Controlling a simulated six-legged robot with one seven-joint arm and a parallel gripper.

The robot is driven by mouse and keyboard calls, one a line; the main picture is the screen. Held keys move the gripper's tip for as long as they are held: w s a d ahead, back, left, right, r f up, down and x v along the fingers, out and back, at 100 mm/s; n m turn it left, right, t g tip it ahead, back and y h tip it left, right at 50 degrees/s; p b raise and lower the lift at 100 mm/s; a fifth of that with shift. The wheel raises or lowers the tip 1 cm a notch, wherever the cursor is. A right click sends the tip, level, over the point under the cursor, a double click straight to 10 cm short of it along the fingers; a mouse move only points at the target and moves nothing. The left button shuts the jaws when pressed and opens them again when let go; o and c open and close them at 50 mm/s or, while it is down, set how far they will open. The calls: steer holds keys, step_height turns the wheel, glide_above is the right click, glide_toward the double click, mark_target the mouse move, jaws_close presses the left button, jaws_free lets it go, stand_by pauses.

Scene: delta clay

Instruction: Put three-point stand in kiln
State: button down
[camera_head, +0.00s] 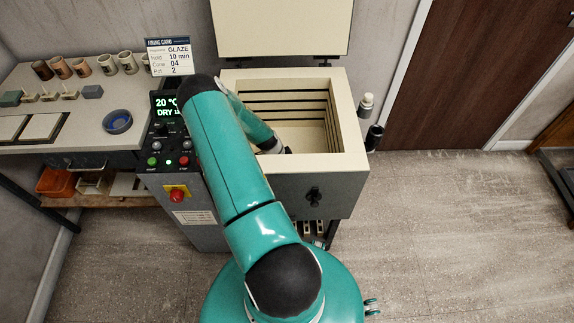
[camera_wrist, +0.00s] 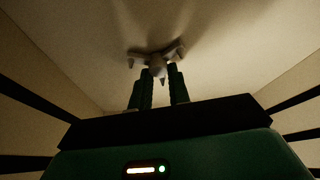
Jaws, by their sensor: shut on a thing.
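The three-point stand (camera_wrist: 157,60) is a pale grey piece with three arms and short points. My gripper (camera_wrist: 161,76) is shut on it inside the kiln, as the wrist view shows. The stand is close to the pale kiln floor (camera_wrist: 215,75); I cannot tell whether it touches. In the head view the kiln (camera_head: 350,125) stands open with its lid (camera_head: 283,25) raised, and my arm reaches in over the left wall. The stand and fingertips are hidden there behind my arm and the kiln walls.
Slotted walls close in around my gripper. The control panel (camera_head: 170,155) stands left of the kiln. The bench (camera_head: 90,70) at left holds several cups, small stands, blocks, tiles and a blue bowl (camera_head: 118,121). Two small containers (camera_head: 366,104) sit right of the kiln.

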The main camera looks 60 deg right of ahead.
steer(key=shift+f, duration=0.1)
steer(key=c, duration=1.3)
jaws_free()
steer(key=v, duration=1.2)
steer(key=shift+w, duration=0.1)
